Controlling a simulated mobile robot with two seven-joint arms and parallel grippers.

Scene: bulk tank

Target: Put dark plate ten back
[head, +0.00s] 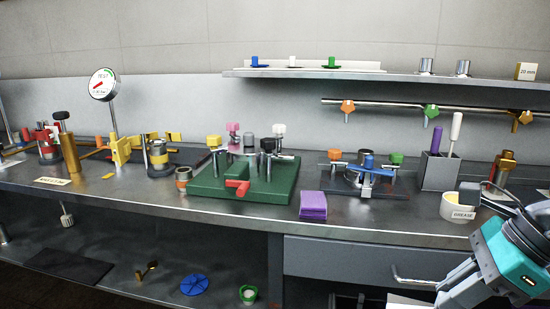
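A flat dark plate (70,266) lies on the lower shelf at the left. No number shows on it. Another dark plate (393,191) lies on the bench right of centre and carries a fixture with a blue bar, orange and green knobs and a round part. I cannot tell which one is plate ten. My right gripper (487,197) comes in at the right edge beside the white grease tub (454,208). Its fingers are partly hidden, so its opening and any hold are unclear. My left gripper is out of view.
A green fixture plate (205,187) with a red handle stands mid-bench, with purple pads (313,205) beside it. A grey tool holder (438,172) stands behind the tub. A drawer (350,262) is below the bench. A blue disc (194,285) lies on the lower shelf.

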